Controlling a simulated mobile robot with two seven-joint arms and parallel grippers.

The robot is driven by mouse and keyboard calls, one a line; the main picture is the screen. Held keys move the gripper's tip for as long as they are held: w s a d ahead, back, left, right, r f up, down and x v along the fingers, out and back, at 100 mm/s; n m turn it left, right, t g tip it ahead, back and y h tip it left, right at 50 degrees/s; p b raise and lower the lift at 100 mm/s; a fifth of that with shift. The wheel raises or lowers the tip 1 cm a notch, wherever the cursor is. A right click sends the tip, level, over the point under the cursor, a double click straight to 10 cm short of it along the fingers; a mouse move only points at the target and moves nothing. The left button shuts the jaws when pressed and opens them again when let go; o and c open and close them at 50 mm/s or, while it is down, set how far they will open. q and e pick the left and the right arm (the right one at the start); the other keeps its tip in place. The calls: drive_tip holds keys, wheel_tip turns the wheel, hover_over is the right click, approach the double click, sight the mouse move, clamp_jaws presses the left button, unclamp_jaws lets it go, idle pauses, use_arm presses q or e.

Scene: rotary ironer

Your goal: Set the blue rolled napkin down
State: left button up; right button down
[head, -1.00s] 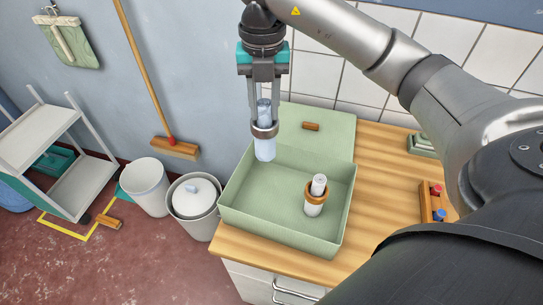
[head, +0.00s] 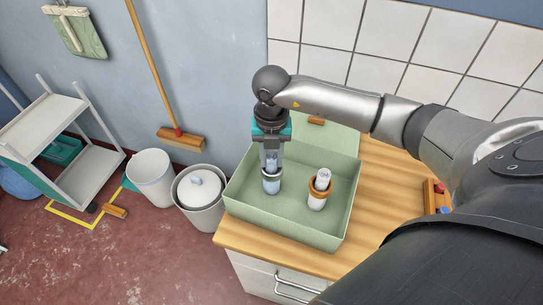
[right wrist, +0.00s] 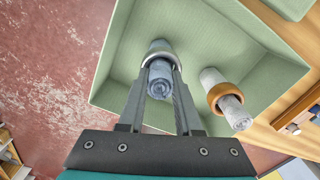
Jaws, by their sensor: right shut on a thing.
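The blue rolled napkin (head: 271,184) stands roughly upright inside the green box (head: 291,237), toward its left side. A silver ring goes around it. My right gripper (head: 271,168) points down and is shut on the napkin. In the right wrist view, the napkin (right wrist: 160,79) sits between the two fingers (right wrist: 161,92), with its rolled end facing the camera. Whether its lower end touches the box floor I cannot tell. My left gripper is not in view.
A white rolled napkin in an orange-brown ring (head: 319,190) stands in the box to the right of the blue one. The box rests on a wooden counter (head: 377,203). White bins (head: 152,176) stand on the floor at left.

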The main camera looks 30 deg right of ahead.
drive_tip(key=shift+f, duration=0.15)
drive_tip(key=c, duration=0.6)
unclamp_jaws()
drive_tip(key=shift+r, duration=0.4)
wheel_tip(320, 180, up, 12)
drive_tip(key=b, duration=0.1)
drive_tip(key=shift+f, duration=0.2)
